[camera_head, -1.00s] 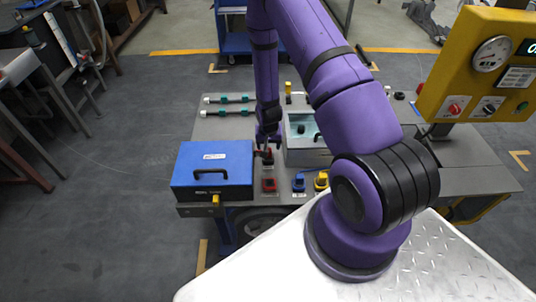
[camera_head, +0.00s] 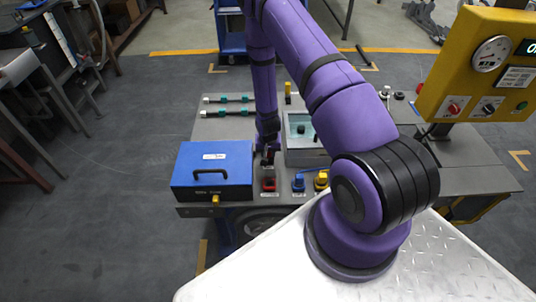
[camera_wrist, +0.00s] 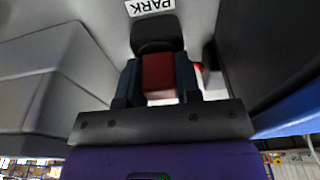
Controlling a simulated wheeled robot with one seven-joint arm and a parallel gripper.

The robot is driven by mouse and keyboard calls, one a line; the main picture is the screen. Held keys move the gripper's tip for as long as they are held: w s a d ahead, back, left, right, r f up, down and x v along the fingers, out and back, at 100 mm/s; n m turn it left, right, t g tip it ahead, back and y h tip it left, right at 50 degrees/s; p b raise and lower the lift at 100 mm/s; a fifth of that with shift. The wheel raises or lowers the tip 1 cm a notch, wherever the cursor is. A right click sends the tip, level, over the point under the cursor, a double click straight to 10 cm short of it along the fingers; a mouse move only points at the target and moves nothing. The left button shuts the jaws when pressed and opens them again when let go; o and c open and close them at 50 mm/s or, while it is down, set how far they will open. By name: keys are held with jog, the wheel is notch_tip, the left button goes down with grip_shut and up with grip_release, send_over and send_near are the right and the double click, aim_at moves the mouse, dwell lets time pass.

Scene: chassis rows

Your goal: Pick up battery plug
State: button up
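The battery plug (camera_wrist: 158,72) is a red block in the wrist view, with a black part beyond it close to a white PARK label. In the head view it is a small dark and red shape (camera_head: 266,161) right of the blue case, largely covered by my gripper. My gripper (camera_wrist: 158,78) has one dark finger on each side of the red block, with no visible gap on either side. It looks shut on the plug. In the head view my gripper (camera_head: 266,151) points down at the bench; its fingertips are hard to make out.
A blue case (camera_head: 213,170) stands close on the left. A grey box with a clear lid (camera_head: 303,150) is close on the right. Red (camera_head: 269,185), blue (camera_head: 298,183) and yellow (camera_head: 321,181) connectors sit along the front edge. Green-and-black rods (camera_head: 229,113) lie behind.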

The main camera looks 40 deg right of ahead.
jog(key=shift+c, duration=0.6)
